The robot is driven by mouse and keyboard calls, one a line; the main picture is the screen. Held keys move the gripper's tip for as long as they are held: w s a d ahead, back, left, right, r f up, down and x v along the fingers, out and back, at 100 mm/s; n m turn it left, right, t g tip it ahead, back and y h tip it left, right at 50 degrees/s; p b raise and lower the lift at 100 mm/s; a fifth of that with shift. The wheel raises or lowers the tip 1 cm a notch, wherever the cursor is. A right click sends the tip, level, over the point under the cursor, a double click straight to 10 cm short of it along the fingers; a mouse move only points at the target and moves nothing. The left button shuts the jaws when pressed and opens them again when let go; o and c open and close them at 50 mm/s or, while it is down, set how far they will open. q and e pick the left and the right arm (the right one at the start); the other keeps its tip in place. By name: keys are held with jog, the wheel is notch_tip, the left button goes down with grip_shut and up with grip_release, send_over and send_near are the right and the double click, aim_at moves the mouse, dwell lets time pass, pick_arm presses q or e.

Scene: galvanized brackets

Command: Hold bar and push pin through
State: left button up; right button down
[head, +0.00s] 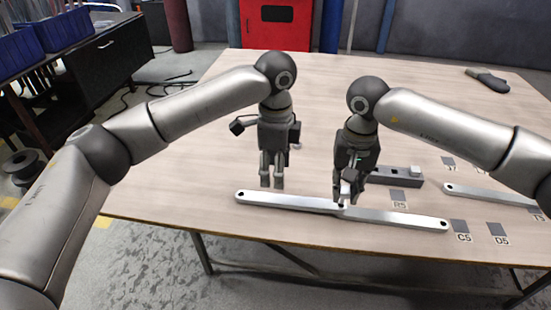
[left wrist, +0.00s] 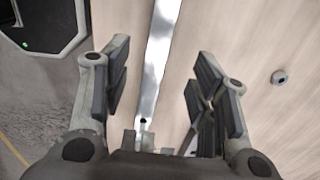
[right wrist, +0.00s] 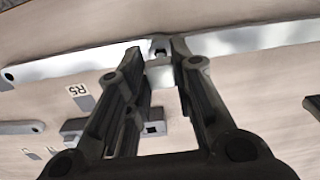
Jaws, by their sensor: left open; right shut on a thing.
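Two flat silvery bars lie end to end on the table, the left bar (head: 285,201) and the right bar (head: 400,219); their ends meet or overlap beneath my right gripper. My right gripper (head: 346,197) is shut on a pale metal pin (right wrist: 160,73) with a blocky head, right at that joint. Fingers hide its lower part, so I cannot tell how far it sits in the hole. My left gripper (head: 271,186) is open above the left bar; in the left wrist view this bar (left wrist: 157,55) runs between the spread fingers, untouched as far as I see.
A dark holder block (head: 395,177) with a pale cube-headed piece (head: 415,170) stands behind the right bar. Another bar (head: 490,194) lies at the right. Labelled dark squares (head: 460,226) mark the table. A dark-handled tool (head: 489,80) lies at the far right. The table's back middle is clear.

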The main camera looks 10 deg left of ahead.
aim_at(275, 198)
pick_arm(q)
notch_tip(275, 198, down, 9)
jog(key=shift+f, duration=0.1)
dwell(0.4)
grip_shut()
dwell(0.8)
pick_arm(e)
jog(key=shift+f, duration=1.65)
dwell(1.1)
jog(key=c, duration=1.2)
grip_release()
jog(key=shift+o, duration=0.2)
